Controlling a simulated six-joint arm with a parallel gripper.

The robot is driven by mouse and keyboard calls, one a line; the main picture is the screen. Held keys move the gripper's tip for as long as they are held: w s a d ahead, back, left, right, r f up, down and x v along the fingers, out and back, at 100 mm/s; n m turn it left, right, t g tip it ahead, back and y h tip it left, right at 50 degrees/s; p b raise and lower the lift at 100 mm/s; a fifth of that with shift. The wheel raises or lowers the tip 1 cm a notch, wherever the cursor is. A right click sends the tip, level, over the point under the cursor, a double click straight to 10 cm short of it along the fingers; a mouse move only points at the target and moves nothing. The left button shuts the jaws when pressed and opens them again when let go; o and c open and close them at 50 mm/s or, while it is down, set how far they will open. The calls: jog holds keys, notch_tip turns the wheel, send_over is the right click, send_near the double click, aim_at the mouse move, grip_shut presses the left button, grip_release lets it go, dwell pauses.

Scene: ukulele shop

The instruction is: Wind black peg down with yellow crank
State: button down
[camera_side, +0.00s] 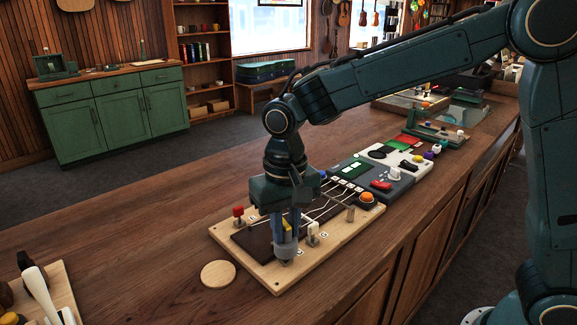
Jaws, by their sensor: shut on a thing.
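A pale wooden board (262,269) with a dark panel and several thin strings lies on the counter. My gripper (284,240) points down over the board's front end, its blue fingers close together. A small yellow piece (288,226) shows between the fingers, and I take it for the yellow crank; my gripper is shut on it. A grey cylindrical part sits just below the fingertips. I cannot make out the black peg; the gripper and crank may hide it. A red-topped peg (238,211) stands to the left and a white peg (313,231) to the right.
A round wooden disc (218,274) lies left of the board. The counter's left side is mostly clear.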

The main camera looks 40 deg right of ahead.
dwell(0.5)
jog(key=shift+m, duration=1.5)
jog(key=shift+n, duration=0.6)
jog(key=shift+r, duration=2.25)
jog(key=shift+r, duration=0.1)
jog(key=shift+r, duration=2.4)
jog(key=shift+w+a, duration=0.1)
